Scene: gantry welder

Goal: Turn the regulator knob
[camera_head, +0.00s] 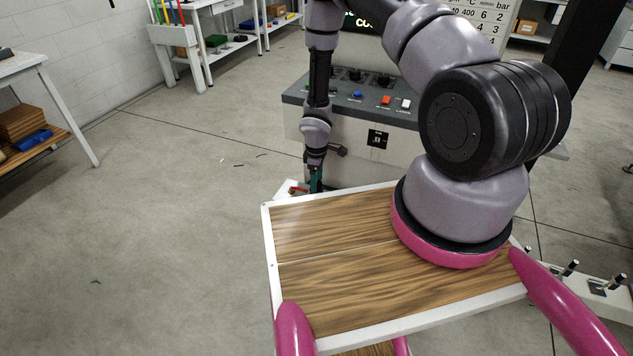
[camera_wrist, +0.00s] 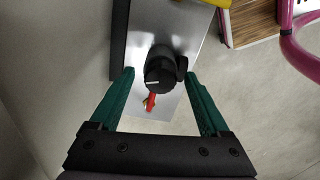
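The regulator knob (camera_wrist: 160,72) is black and round with a short white line on its face. It sits on a grey metal plate (camera_wrist: 184,25) in the wrist view. My gripper (camera_wrist: 159,76) has two green fingers, spread open on either side of the knob. A gap shows on the left; the right finger's tip is close to a dark part beside the knob, and I cannot tell whether they touch. In the head view, my gripper (camera_head: 316,181) points down beyond the wooden top, and the knob cannot be made out there.
A red lever (camera_wrist: 151,101) with a brass part lies just below the knob. The control cabinet (camera_head: 345,115) with coloured buttons stands behind my gripper. A wood-topped surface with a white rim (camera_head: 268,225) is in front. Open floor lies to the left.

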